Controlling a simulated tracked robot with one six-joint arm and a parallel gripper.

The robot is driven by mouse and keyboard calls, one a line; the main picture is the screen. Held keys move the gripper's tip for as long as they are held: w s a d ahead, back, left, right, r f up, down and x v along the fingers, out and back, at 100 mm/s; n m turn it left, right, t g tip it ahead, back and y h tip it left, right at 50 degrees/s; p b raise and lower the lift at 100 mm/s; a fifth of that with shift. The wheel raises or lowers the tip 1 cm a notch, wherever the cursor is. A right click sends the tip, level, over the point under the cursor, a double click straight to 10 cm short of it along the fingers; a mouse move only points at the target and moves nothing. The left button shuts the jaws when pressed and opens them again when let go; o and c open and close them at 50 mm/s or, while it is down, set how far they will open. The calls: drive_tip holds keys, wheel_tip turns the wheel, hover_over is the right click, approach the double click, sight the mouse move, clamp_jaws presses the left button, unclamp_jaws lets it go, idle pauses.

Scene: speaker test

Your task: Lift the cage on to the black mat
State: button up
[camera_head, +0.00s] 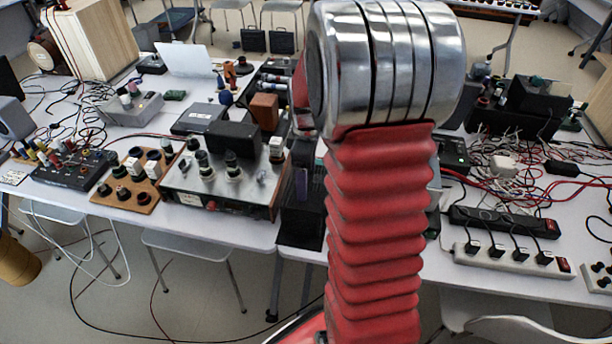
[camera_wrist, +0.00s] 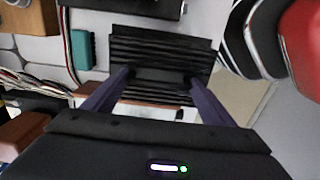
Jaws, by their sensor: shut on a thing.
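A dark slatted thing (camera_wrist: 165,48), which looks like the cage, is in the upper middle of the wrist view. My gripper (camera_wrist: 160,77) has its two purple fingers on it, one at each side of a dark bar, shut on it. In the head view the dark, box-like cage (camera_head: 300,226) is at the table's front edge, left of my red arm, with a purple finger at its upper part. My arm hides its right side. I cannot tell whether it touches the table. I cannot make out a separate black mat.
A metal-topped device with knobs (camera_head: 222,180) stands close left of the cage. A wooden board with sockets (camera_head: 133,186) lies farther left. Power strips (camera_head: 512,257) and tangled cables (camera_head: 497,160) fill the right table. The tables are crowded, with small bare patches near the front.

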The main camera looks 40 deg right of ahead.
drive_tip(key=shift+f, duration=0.25)
idle(0.3)
drive_tip(key=o, duration=1.7)
drive_tip(key=shift+o, duration=0.2)
wheel_tip(320, 180, up, 14)
drive_tip(key=shift+f, duration=0.15)
